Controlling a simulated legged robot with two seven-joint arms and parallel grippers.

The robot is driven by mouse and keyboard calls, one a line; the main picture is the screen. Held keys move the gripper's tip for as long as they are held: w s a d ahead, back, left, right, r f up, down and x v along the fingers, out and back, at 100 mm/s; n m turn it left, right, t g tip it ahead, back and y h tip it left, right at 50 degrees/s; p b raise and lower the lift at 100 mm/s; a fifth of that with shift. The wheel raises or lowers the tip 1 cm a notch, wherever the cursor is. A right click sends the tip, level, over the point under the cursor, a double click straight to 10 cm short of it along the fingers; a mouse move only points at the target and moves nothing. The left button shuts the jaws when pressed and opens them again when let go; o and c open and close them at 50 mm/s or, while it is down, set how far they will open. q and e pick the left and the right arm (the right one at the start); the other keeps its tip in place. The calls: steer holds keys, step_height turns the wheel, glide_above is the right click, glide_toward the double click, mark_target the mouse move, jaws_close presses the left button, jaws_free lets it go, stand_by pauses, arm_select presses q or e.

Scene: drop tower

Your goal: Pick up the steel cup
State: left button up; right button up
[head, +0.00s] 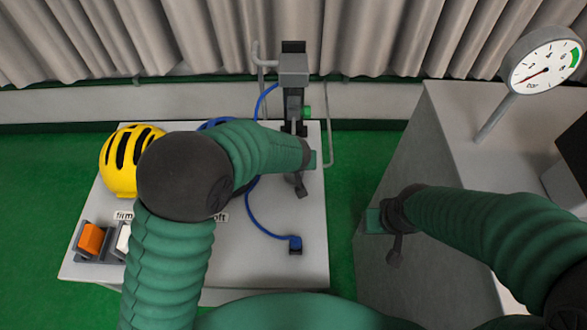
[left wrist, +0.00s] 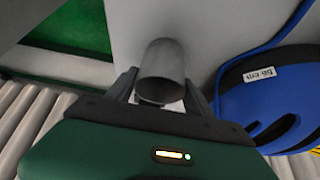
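The steel cup (left wrist: 163,66) is a plain grey cylinder in the left wrist view, seen end-on and tilted. It is between the two fingers of my left gripper (left wrist: 162,84), one on each side, with a thin gap visible at the left finger. I cannot make the cup out in the head view.
A yellow helmet (head: 118,178) stands on the white table (head: 290,275). A blue helmet (left wrist: 265,100) is right of the cup in the wrist view. An orange block (head: 90,238) sits in a holder at front left. A blue hose (head: 255,215) crosses the table. A gauge (head: 543,65) stands right.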

arm_select(q)
steer(key=shift+a+f, duration=0.1)
steer(key=c, duration=0.7)
steer(key=shift+c, duration=0.2)
